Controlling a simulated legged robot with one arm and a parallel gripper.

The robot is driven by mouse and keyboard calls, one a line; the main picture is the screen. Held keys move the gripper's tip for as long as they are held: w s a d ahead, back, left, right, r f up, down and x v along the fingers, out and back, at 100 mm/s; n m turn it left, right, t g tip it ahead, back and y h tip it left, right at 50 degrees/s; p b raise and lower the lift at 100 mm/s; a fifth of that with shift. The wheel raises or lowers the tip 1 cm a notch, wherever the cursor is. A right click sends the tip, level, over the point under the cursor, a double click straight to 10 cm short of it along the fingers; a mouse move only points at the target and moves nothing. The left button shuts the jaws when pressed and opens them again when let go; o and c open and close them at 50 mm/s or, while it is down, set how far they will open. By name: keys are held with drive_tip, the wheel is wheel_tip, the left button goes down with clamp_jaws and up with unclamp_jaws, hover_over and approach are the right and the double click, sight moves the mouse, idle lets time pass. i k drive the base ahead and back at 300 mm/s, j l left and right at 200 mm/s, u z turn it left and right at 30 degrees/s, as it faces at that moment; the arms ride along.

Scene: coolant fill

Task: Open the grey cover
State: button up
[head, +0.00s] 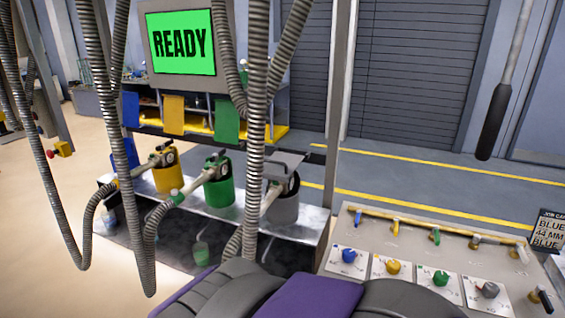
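The grey cover (284,164) is a flat plate lying roughly level over the grey canister (283,207), at the right end of the metal bench (292,236). A hanging hose crosses in front of its left part. The blue cover (131,109), yellow cover (173,115) and green cover (228,121) stand upright behind the bench. The yellow canister (168,178) and green canister (219,187) stand uncovered to the left of the grey one. My gripper is not in view; dark and purple parts of my own body fill the bottom edge.
Several ribbed hoses (257,110) hang in front of the bench. A post (333,130) stands right of the grey cover. A panel (410,236) with coloured knobs and levers is at lower right. A screen (180,42) reads READY. A black rod (494,122) hangs at right.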

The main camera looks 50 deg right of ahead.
sight(279, 167)
drive_tip(key=z, duration=1.6)
